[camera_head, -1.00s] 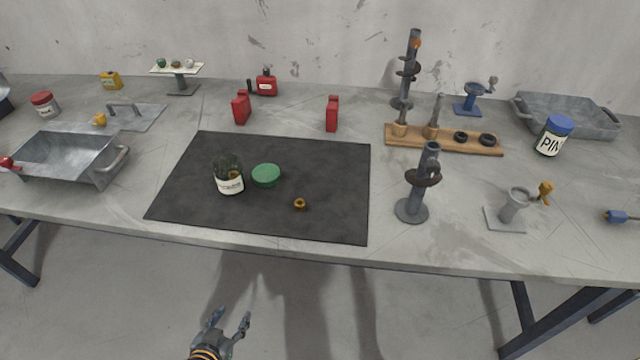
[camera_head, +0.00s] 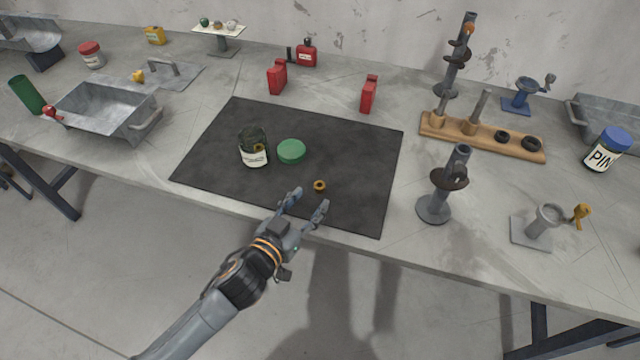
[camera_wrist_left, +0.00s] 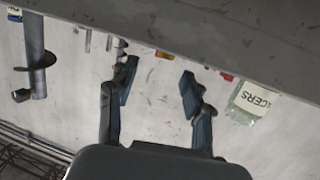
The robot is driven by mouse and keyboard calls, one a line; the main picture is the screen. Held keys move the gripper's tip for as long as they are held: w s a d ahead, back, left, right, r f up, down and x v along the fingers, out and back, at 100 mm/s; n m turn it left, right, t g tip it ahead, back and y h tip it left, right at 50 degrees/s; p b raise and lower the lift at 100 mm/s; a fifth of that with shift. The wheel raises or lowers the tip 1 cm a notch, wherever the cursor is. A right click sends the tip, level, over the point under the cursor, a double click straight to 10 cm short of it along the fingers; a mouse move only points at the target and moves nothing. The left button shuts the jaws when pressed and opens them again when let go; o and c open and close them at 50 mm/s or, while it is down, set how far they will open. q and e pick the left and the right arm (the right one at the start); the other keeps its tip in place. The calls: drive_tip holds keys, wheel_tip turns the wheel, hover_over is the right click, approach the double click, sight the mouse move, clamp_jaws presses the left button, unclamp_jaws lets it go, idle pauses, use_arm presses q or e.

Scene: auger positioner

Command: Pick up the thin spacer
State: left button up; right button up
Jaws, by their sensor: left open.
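A small brass ring (camera_head: 320,186), which looks like the thin spacer, lies on the dark mat (camera_head: 215,165). A glass jar (camera_head: 253,150) with a brass piece inside stands on the mat. Its green lid (camera_head: 291,151) lies beside it. My left gripper (camera_head: 310,200) is open and empty at the mat's front edge, with its fingertips just short of the brass ring in the head view. In the left wrist view the open fingers (camera_wrist_left: 158,88) show, and the jar (camera_wrist_left: 252,100) with a label ending in "CERS" is to their right. The brass ring is not clear there. My right gripper is not in view.
A grey post stand (camera_head: 434,208) with a dark auger is right of the mat. Behind it is a wooden board (camera_head: 430,125) with pegs and dark rings. Two red blocks (camera_head: 277,77) stand behind the mat. A metal tray (camera_head: 85,130) is at left.

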sight(317, 188)
use_arm(q)
drive_tip(key=x, duration=0.3)
drive_tip(key=p+x, duration=0.1)
drive_tip(key=x, duration=0.1)
drive_tip(key=shift+w+a+f, duration=0.2)
drive_tip(key=shift+w+f, duration=0.1)
drive_tip(key=shift+w, duration=0.1)
clamp_jaws()
